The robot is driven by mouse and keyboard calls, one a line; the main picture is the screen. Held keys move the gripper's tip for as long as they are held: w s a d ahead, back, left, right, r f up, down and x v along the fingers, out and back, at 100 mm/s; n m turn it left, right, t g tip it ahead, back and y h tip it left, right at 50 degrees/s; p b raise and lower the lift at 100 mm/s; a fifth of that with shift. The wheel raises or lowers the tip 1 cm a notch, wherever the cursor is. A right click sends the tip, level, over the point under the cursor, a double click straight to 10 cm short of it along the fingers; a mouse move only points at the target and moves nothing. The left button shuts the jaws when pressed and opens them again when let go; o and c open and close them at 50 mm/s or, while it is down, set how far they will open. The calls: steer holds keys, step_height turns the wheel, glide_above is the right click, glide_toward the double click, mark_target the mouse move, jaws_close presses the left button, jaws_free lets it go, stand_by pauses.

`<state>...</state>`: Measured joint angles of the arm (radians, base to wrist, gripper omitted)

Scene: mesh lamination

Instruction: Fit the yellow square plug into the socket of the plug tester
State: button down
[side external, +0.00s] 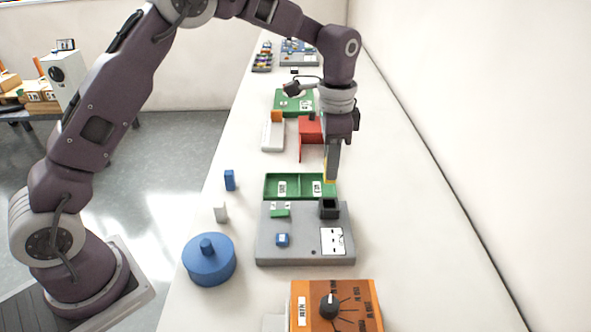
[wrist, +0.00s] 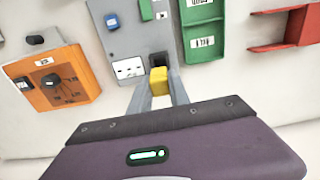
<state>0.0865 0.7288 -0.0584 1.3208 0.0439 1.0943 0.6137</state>
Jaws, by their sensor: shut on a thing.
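My gripper (side external: 331,172) is shut on the yellow square plug (side external: 330,176), which shows mostly hidden by the fingers in the side external view. In the wrist view the yellow plug (wrist: 159,84) sits between the fingertips of my gripper (wrist: 160,92). The plug tester is a grey board (side external: 290,240) with a raised black square socket (side external: 329,208). The plug is above the table near the socket's far side in the side view, apart from it as far as I can tell. In the wrist view the dark socket (wrist: 158,59) shows just beyond the plug.
A green two-part tray (side external: 283,197) stands behind the tester, and a red bracket (side external: 309,130) lies farther back. An orange box with a knob (side external: 345,305) is in front. A blue round lidded pot (side external: 208,262) and small white and blue blocks (side external: 229,180) stand left.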

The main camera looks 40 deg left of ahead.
mark_target(331, 183)
steer(key=shift+w+d+r, duration=0.1)
steer(key=shift+w+d, duration=0.05)
steer(key=shift+d, duration=0.05)
steer(key=shift+f, duration=2.9)
steer(key=shift+f, duration=1.55)
steer(key=c, duration=1.1)
jaws_free()
steer(key=shift+c, duration=0.2)
step_height(331, 183, up, 7)
steer(key=shift+a+r, duration=0.1)
